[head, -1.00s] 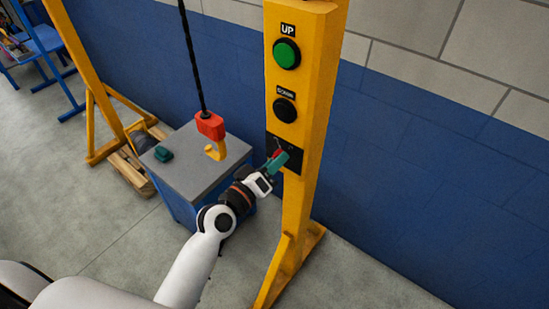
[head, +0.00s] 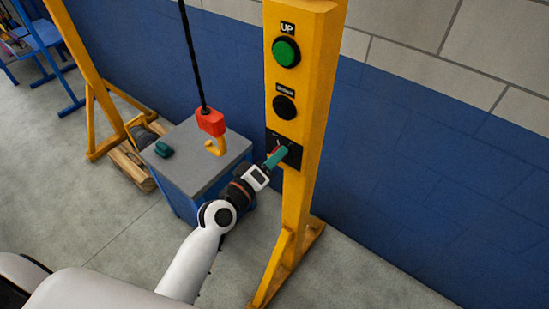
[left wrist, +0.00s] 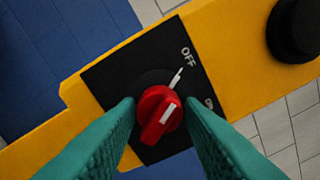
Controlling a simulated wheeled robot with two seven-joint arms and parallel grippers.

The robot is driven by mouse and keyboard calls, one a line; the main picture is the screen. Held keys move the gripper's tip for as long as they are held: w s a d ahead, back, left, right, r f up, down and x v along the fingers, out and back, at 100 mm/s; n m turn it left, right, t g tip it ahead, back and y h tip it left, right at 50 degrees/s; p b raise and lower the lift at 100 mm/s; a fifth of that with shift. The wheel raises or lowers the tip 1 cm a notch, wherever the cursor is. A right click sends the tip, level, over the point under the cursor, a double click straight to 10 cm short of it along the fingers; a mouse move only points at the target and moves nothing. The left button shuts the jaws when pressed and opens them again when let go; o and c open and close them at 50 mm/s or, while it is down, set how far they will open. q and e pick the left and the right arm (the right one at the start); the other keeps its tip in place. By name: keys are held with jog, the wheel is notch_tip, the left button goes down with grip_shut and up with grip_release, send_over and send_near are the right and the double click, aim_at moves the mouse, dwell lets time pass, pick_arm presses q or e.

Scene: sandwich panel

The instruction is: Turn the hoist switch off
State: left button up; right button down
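The hoist switch is a red knob (left wrist: 158,115) with a white mark, on a black plate (left wrist: 112,78) lettered OFF and, partly hidden, what looks like ON. A white line on the plate runs toward OFF. In the head view the plate (head: 294,156) sits low on the yellow post. My left gripper (left wrist: 160,104) has its teal fingers on either side of the knob, open, with little space beside it; I cannot tell whether they touch it. In the head view the left gripper (head: 277,157) is at the plate. My right gripper is not in view.
The yellow post (head: 302,100) carries a green UP button (head: 286,52) and a black button (head: 284,107) above the switch. A red hoist block with a yellow hook (head: 211,123) hangs over a grey-topped cabinet (head: 192,166), left of my arm. A blue wall stands behind.

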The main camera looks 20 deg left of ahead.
pick_arm(q)
jog(key=o, duration=0.3)
jog(key=shift+s+f, duration=0.1)
jog(key=b+v, duration=0.3)
jog(key=v, duration=0.8)
jog(key=shift+s+a+b, duration=0.15)
jog(key=shift+s+b, duration=0.25)
